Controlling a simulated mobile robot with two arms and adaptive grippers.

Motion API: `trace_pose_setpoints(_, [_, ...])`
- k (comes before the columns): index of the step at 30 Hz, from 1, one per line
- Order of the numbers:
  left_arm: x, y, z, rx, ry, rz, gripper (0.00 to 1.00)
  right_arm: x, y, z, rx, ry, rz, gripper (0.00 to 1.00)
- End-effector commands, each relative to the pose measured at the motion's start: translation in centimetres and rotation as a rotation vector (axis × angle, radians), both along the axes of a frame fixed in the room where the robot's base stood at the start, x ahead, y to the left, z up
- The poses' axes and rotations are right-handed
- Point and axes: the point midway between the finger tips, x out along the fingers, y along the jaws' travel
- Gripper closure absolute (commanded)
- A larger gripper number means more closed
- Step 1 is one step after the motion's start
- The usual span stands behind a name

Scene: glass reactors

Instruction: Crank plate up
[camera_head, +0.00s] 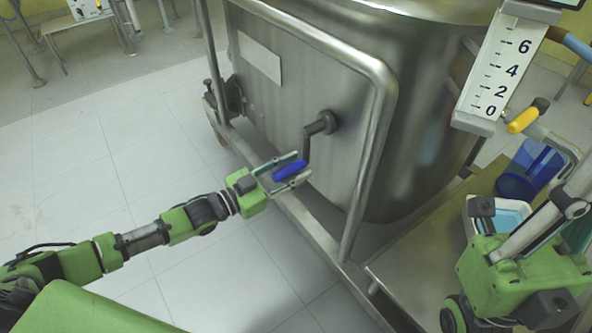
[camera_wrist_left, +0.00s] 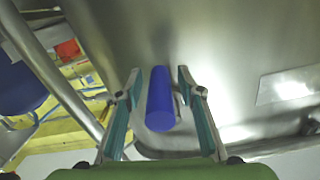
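The crank (camera_head: 320,126) sticks out of the steel vessel's front, its arm hanging down from the pivot to a blue handle (camera_head: 290,170). My left gripper (camera_head: 302,165) reaches in from the left with its fingers on either side of the blue handle. In the left wrist view the handle (camera_wrist_left: 161,100) lies between the open fingers (camera_wrist_left: 158,78), with a gap visible on both sides. A scale plate (camera_head: 505,70) marked 0 to 6 stands at the upper right.
The steel vessel (camera_head: 420,110) has a tubular frame (camera_head: 375,120) close to the crank's right. A metal platform (camera_head: 420,260), a blue bucket (camera_head: 530,168) and a yellow handle (camera_head: 524,120) are at the right. The tiled floor (camera_head: 80,170) at the left is clear.

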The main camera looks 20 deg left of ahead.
Motion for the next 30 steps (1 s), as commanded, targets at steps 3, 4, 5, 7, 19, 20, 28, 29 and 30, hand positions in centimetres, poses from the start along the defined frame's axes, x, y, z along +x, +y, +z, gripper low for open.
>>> trace_pose_setpoints(3, [0.45,-0.33,-0.01,0.000,0.000,0.000,0.65,-0.01,0.02,0.10,-0.001,-0.009,0.000,1.00])
trace_pose_setpoints(4, [0.48,-0.36,0.00,0.001,0.001,0.000,0.65,-0.02,0.02,0.13,-0.001,-0.009,0.000,1.00])
trace_pose_setpoints(5, [0.50,-0.38,0.01,0.001,0.001,0.000,0.65,-0.01,0.02,0.15,-0.001,-0.009,0.000,1.00])
trace_pose_setpoints(7, [0.50,-0.38,0.02,0.001,0.001,0.000,0.65,0.00,0.02,0.18,-0.001,-0.009,0.000,1.00])
trace_pose_setpoints(19, [0.47,-0.36,0.03,0.001,0.000,0.000,1.00,-0.02,0.04,0.18,0.000,-0.010,0.000,1.00])
trace_pose_setpoints(20, [0.47,-0.35,0.03,0.001,-0.001,0.000,1.00,-0.02,0.04,0.19,0.000,-0.010,0.000,1.00])
trace_pose_setpoints(28, [0.69,-0.06,0.08,0.030,-0.023,0.000,1.00,-0.06,0.02,0.30,0.001,-0.009,0.000,1.00])
trace_pose_setpoints(29, [0.73,0.00,0.09,0.034,-0.027,0.001,1.00,-0.06,0.01,0.30,0.001,-0.009,0.000,1.00])
trace_pose_setpoints(30, [0.80,0.09,0.10,0.041,-0.032,0.001,1.00,-0.07,0.01,0.31,0.001,-0.008,0.000,1.00])
